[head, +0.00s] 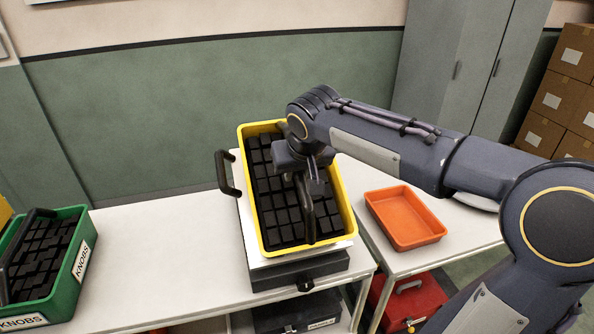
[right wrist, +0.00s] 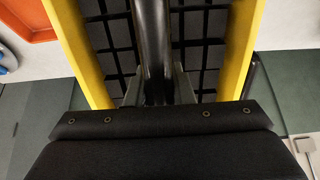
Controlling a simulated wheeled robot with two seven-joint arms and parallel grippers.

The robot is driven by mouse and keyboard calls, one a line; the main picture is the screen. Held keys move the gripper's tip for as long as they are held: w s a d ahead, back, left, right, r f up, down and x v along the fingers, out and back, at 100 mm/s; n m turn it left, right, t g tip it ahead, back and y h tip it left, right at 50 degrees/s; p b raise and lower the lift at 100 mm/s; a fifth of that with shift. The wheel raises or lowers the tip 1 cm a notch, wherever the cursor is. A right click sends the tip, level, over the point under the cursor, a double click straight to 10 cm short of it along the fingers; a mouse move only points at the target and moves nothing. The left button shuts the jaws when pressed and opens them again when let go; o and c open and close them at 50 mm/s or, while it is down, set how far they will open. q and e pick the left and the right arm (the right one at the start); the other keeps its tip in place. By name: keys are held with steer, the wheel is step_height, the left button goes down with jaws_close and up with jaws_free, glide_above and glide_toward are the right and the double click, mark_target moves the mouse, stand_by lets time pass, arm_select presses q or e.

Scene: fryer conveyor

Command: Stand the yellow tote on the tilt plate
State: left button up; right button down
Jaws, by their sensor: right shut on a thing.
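The yellow tote (head: 347,205) is filled with black blocks in rows. In the head view it is over the white-topped tilt plate (head: 262,262), its long side running away from me. I cannot tell whether its bottom rests fully on the plate. My right gripper (head: 308,180) reaches in from the right above the tote and is shut on its dark handle bar (head: 308,222). In the right wrist view the bar (right wrist: 152,40) runs between the fingers (right wrist: 157,88), with the yellow walls on both sides. My left gripper is not in view.
A black curved handle (head: 227,173) stands left of the tote. A green KNOBS tote (head: 73,262) sits at the far left of the white table (head: 170,245); the table between is clear. An orange tray (head: 405,217) lies on the right table. A red toolbox (head: 412,300) is below.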

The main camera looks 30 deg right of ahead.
steer(key=shift+w+f, duration=0.25)
stand_by(0.5)
steer(key=c, duration=1.2)
jaws_free()
steer(key=shift+o, duration=0.2)
steer(key=shift+s+f, duration=0.1)
steer(key=shift+f, duration=0.15)
steer(key=v, duration=0.8)
steer(key=shift+b, duration=0.4)
steer(key=s+a+f+y, duration=0.2)
steer(key=s+a+f, duration=0.1)
steer(key=s+f, duration=0.5)
steer(key=s+a+f+n+y, duration=0.1)
steer(key=s+a+f+y, duration=0.2)
steer(key=s+f, duration=0.6)
steer(key=s, duration=0.3)
steer(key=shift+s+a, duration=0.25)
steer(key=shift+a, duration=0.15)
